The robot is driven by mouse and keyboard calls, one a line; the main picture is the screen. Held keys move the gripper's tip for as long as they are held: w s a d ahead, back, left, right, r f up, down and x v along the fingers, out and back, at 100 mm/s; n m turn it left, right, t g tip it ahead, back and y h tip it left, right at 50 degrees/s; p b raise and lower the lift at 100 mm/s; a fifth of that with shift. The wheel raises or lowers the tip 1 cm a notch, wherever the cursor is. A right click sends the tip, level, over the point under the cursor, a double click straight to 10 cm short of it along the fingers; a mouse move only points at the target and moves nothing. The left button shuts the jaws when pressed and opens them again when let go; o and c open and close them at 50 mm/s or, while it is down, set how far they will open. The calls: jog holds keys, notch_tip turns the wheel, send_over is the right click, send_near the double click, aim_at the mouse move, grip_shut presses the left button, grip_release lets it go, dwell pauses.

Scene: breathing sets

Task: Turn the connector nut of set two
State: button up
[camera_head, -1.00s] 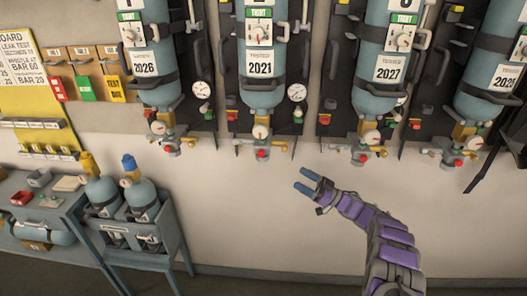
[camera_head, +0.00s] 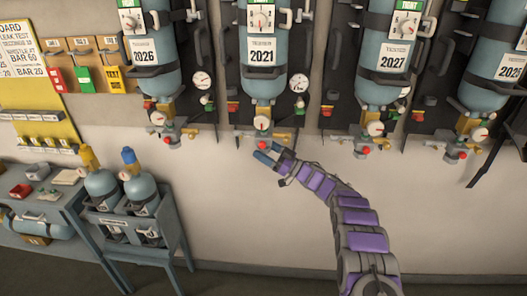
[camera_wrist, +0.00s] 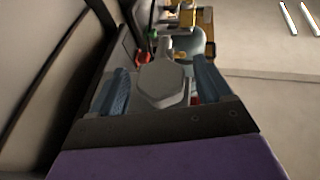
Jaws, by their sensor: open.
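The second set from the left has a blue-grey cylinder (camera_head: 263,75) labelled 2021 on a dark backplate. Below it sits a brass valve with a small gauge (camera_head: 262,123), a red knob (camera_head: 262,146) and a brass fitting (camera_head: 283,137) at the right. I cannot tell which part is the connector nut. My gripper (camera_head: 265,154) is just below this valve, with two blue fingers apart. In the wrist view, a grey rounded part (camera_wrist: 160,82) shows between the fingers of my gripper (camera_wrist: 161,72); contact cannot be told. Brass parts (camera_wrist: 203,18) show beyond.
Similar sets hang on both sides, labelled 2026 (camera_head: 143,50) and 2027 (camera_head: 396,55), with another at the far right. A blue-grey stand (camera_head: 150,258) with two cylinders and a bench (camera_head: 45,205) are at lower left. The wall below the sets is clear.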

jog(key=shift+w+a+r, duration=0.1)
jog(key=shift+a+r, duration=0.1)
jog(key=shift+a, duration=0.15)
jog(key=c, duration=1)
jog(key=shift+o, duration=0.2)
jog(key=shift+d+r+t, duration=0.1)
jog(key=shift+r+t, duration=0.05)
jog(key=shift+t, duration=0.15)
